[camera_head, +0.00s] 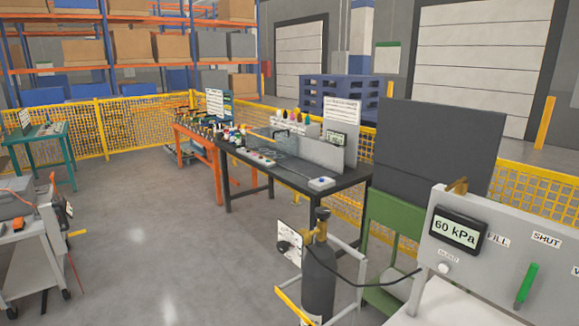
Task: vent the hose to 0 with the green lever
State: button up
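The green lever (527,283) is on a grey panel (490,278) at the right edge. It stands nearly upright, its top end leaning slightly right below the SHUT label (546,240). A FILL label (497,239) is to the upper left of the lever. A label starting with V is cut off at the right edge. A dark gauge (457,232) on the panel reads 60 kPa. A thin black hose (385,283) runs between the dark gas cylinder (319,270) and the panel. My gripper is not in view.
A small white knob (443,268) with a label above it is below the gauge. A green stand (393,232) with a dark board (437,150) is behind the cylinder. A black workbench (290,175) stands further back. Open grey floor (150,240) lies to the left.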

aim_at(532, 270)
jog(key=k+z, duration=0.1)
jog(key=z, duration=1.15)
jog(key=i+j+u, duration=0.2)
jog(key=u, duration=0.2)
jog(key=i+j+u, duration=0.25)
jog(key=u, duration=0.2)
jog(key=j, duration=0.1)
